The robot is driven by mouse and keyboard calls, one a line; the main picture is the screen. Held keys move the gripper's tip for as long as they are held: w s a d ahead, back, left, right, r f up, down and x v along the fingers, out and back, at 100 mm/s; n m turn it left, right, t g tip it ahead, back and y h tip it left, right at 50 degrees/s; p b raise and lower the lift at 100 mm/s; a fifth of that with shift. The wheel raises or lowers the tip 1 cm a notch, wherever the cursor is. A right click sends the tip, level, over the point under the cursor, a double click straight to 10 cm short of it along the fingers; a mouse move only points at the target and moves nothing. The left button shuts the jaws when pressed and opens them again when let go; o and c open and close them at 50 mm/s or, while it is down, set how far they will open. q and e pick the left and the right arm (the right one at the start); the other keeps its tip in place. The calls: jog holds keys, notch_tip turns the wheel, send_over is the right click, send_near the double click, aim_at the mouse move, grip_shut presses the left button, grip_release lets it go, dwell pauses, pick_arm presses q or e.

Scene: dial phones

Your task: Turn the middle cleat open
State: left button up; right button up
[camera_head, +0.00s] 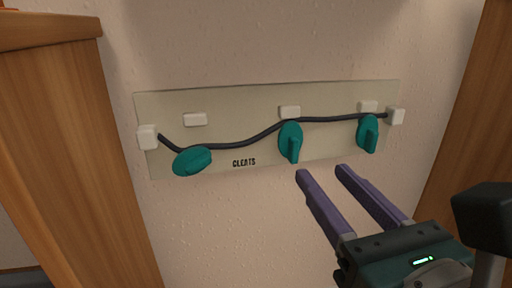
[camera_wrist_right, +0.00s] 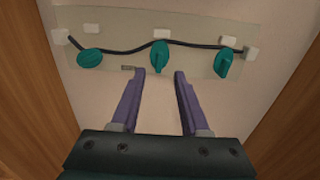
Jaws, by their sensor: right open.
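The middle cleat (camera_head: 290,142) is a teal oval knob with a raised grip that stands about upright, just under a white block (camera_head: 289,112) and against the dark cable (camera_head: 240,144). The left cleat (camera_head: 192,161) lies nearly sideways, below the cable. The right cleat (camera_head: 368,134) stands about upright. In the right wrist view the middle cleat (camera_wrist_right: 160,56) is ahead of the fingertips. My right gripper (camera_head: 322,170) is open and empty, below and a little right of the middle cleat, apart from it. It also shows in the right wrist view (camera_wrist_right: 160,73). My left gripper is not in view.
The cleats sit on a pale panel (camera_head: 165,108) marked CLEATS on the wall. White end blocks (camera_head: 148,137) and (camera_head: 396,116) hold the cable ends. Wooden cabinet sides stand at left (camera_head: 70,150) and right (camera_head: 475,110). The wall below the panel is bare.

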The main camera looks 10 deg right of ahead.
aim_at(297, 142)
jog(key=w, duration=0.8)
jog(key=shift+w+a+r, duration=0.1)
jog(key=shift+a, duration=0.1)
grip_shut()
